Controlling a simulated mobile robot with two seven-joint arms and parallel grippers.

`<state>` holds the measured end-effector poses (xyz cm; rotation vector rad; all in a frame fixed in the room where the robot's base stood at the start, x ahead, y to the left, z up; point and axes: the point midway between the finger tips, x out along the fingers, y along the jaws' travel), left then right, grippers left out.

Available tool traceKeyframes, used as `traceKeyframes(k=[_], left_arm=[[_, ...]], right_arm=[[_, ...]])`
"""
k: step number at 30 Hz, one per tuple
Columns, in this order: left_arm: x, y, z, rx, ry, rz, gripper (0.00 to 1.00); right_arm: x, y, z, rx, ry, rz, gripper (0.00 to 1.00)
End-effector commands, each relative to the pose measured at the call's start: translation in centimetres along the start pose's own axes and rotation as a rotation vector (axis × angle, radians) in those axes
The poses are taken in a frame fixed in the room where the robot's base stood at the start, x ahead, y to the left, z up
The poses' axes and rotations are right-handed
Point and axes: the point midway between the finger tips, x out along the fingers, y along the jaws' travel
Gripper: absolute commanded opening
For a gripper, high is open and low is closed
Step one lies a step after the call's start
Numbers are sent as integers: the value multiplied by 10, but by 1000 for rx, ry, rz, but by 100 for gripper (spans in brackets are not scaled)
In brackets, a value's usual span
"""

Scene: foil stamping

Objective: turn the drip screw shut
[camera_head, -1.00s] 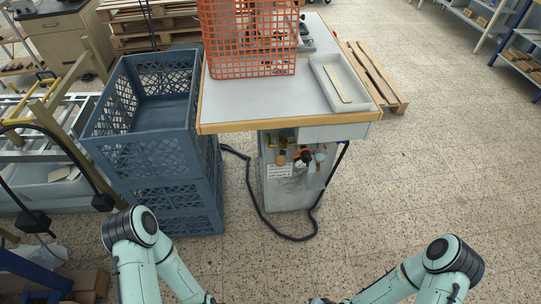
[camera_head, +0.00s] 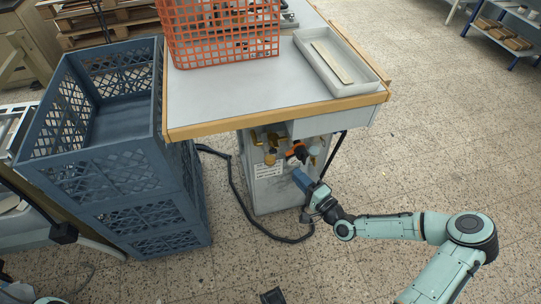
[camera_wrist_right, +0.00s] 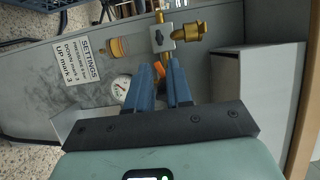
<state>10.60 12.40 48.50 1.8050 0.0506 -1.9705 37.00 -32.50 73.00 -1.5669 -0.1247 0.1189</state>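The air fittings sit on the grey cabinet (camera_head: 282,190) under the table. They show as brass parts, an amber bowl (camera_head: 270,157) and an orange-and-black part (camera_head: 297,150). The wrist view shows the amber bowl (camera_wrist_right: 118,47), a block with a black knob (camera_wrist_right: 160,36) and a brass fitting (camera_wrist_right: 190,32). I cannot tell which piece is the drip screw. My right gripper (camera_head: 300,175) points at the fittings from just below and in front. Its blue fingers (camera_wrist_right: 160,68) stand apart, with orange showing between their tips; contact is unclear. A dark piece at the bottom edge may be my left gripper (camera_head: 272,296).
The table (camera_head: 220,100) overhangs the fittings. Blue crates (camera_head: 95,170) stand at its left. A black hose (camera_head: 235,190) loops across the floor. A settings label (camera_wrist_right: 83,62) and a gauge (camera_wrist_right: 121,88) are near the fingers.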

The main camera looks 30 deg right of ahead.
Motion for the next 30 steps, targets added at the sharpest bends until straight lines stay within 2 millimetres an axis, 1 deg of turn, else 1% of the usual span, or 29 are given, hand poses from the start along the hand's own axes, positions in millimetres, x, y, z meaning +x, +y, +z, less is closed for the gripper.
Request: traceKeyframes(k=[1,5,9,12,15,18,21,29,30], left_arm=[[2,0,-1,0,2,0,100],[6,-1,-3,0,7,1,100],[10,-3,-10,-1,26,1,100],[12,-4,-15,-2,39,0,100],[14,-5,-19,-3,50,0,100],[15,-5,-22,-4,58,-1,100],[16,-5,-23,-4,62,-1,100],[15,-6,-24,-4,63,-1,100],[15,-5,-24,-4,63,-1,100]], right_arm=[[11,0,2,-1,-4,-3,20],[40,0,3,-1,-5,-3,20],[69,1,2,-1,-3,-2,20],[87,1,2,-1,-4,0,20],[100,1,1,0,-2,1,20],[109,1,1,-1,-2,2,20],[113,1,1,0,-2,2,20],[114,1,1,0,-1,3,20],[114,1,1,0,-2,3,14]])
